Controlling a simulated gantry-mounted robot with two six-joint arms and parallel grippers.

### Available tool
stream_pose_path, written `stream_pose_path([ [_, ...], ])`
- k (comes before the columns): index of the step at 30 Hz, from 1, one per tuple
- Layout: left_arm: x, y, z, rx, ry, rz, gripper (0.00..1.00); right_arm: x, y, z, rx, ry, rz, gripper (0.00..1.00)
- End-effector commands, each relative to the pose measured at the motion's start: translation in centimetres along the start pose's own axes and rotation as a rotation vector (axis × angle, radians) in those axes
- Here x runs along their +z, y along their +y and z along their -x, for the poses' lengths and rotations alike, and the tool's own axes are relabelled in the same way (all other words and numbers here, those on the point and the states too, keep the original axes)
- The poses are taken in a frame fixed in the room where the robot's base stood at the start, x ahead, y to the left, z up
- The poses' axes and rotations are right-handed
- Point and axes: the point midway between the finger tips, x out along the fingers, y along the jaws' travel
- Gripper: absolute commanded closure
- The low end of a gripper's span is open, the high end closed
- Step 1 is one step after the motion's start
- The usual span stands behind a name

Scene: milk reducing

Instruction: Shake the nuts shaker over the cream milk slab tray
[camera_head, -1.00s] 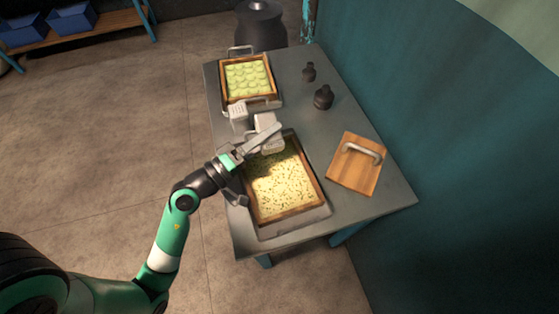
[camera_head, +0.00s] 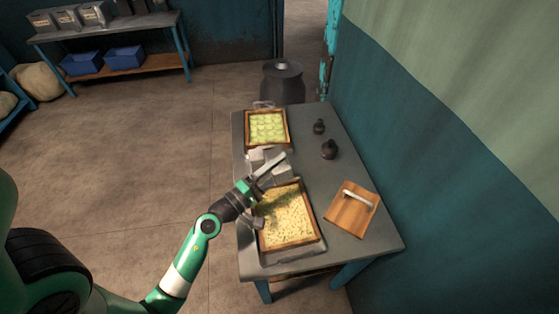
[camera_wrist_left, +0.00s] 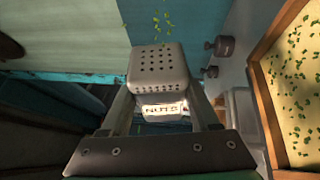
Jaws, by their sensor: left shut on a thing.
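My left gripper (camera_head: 264,174) reaches over the far left end of the cream milk slab tray (camera_head: 320,228) in the head view. It is shut on the nuts shaker, a pale metal box with a perforated top and a NUTS label, clear in the left wrist view (camera_wrist_left: 158,68). The shaker is tipped, and green bits (camera_wrist_left: 160,14) are in the air by its holes. The tray holds a cream slab (camera_head: 288,222) in a wooden frame, scattered with green flakes. The slab also shows at the right of the wrist view (camera_wrist_left: 301,85). My right gripper is out of view.
A second tray (camera_head: 267,127) with round green pieces stands at the table's far end. Two dark weights (camera_head: 329,149) stand on the right side. A wooden board with a handle (camera_head: 345,214) lies right of the slab tray, near the teal wall.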

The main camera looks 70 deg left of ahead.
Motion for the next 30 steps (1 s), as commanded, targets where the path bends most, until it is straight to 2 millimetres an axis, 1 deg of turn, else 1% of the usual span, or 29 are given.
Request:
stream_pose_path([
  [1, 0.1, 1.0, -0.2, -0.003, 0.017, 0.039, 1.00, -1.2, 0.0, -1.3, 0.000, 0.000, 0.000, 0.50],
  [17, -0.7, 2.3, -1.0, -0.012, 0.222, 0.441, 1.00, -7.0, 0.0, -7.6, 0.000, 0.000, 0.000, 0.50],
  [30, -1.5, 3.6, -1.7, -0.017, 0.417, 0.823, 1.00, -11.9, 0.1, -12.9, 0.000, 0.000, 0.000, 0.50],
])
